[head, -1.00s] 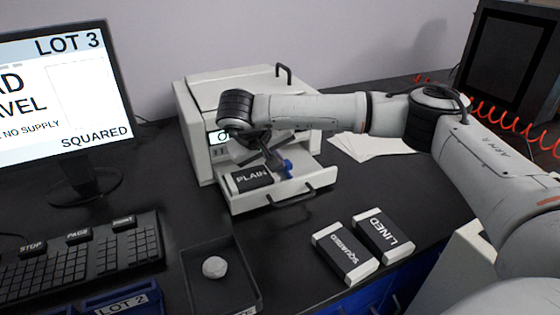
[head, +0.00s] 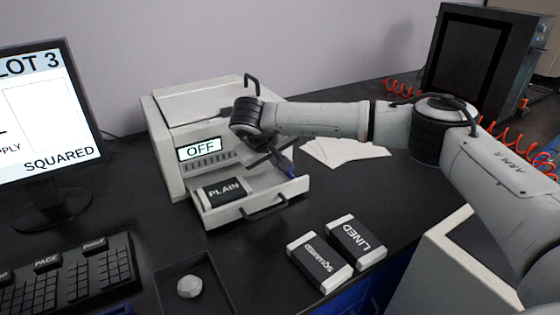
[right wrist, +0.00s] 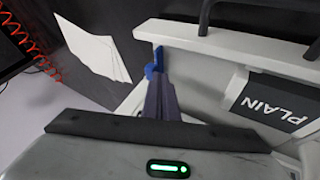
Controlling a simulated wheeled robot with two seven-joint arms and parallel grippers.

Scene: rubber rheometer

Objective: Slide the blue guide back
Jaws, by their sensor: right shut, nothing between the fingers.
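The blue guide (head: 291,171) stands in the pulled-out tray (head: 233,215) of the white printer, close to the tray's right wall. It also shows in the right wrist view (right wrist: 153,70), partly covered by my fingers. My right gripper (head: 284,163) reaches down into the tray with its fingers shut. In the right wrist view its fingertips (right wrist: 155,83) are right at the guide, with nothing between them. Whether they touch it is hard to tell. A black pack marked PLAIN (head: 223,191) lies at the tray's left, with bare tray floor between it and the guide. My left gripper is not in view.
The printer's display (head: 200,149) reads OFF. Packs marked SQUARED (head: 320,262) and LINED (head: 357,243) lie in front of the tray. Loose white sheets (head: 345,152) lie to its right. The monitor (head: 45,120) reads LOT 3 and SQUARED.

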